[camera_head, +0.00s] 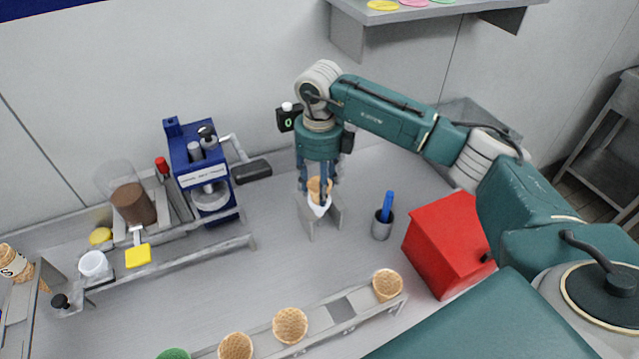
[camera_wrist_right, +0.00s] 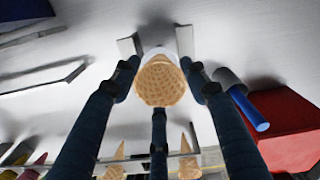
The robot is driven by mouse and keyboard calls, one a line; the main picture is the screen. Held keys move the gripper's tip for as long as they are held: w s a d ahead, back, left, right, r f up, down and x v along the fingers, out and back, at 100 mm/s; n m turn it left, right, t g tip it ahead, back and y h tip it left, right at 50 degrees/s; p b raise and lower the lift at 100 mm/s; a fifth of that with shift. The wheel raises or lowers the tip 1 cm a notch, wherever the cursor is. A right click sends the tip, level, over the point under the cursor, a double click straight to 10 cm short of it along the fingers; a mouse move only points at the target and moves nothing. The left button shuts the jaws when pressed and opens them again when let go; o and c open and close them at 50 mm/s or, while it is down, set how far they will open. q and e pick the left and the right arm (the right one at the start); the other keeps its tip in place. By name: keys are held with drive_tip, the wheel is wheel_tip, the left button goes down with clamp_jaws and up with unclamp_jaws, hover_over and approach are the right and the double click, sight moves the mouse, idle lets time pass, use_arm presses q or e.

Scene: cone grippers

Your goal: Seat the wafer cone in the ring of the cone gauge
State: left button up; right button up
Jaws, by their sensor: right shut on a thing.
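The wafer cone (camera_head: 318,186) is tan with a waffle pattern. It is between the fingers of my right gripper (camera_head: 318,193), which is shut on it. In the right wrist view the cone (camera_wrist_right: 161,84) shows its wide end toward the camera, framed by the dark fingers. The cone gauge (camera_head: 333,218) is a small grey stand with upright plates and a white part at its top, directly under the cone. In the wrist view the gauge's plates (camera_wrist_right: 184,41) show just past the cone. The cone's tip is hidden, so how deep it sits cannot be told. My left gripper is not in view.
A grey cup with a blue stick (camera_head: 383,222) and a red box (camera_head: 445,243) stand right of the gauge. A blue machine (camera_head: 201,172) stands left. A rail (camera_head: 343,306) with several cones runs along the front. The counter between is clear.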

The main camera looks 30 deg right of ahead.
drive_tip(key=shift+f, duration=0.1)
drive_tip(key=o, duration=0.8)
wheel_tip(320, 180, up, 12)
idle(0.3)
idle(0.8)
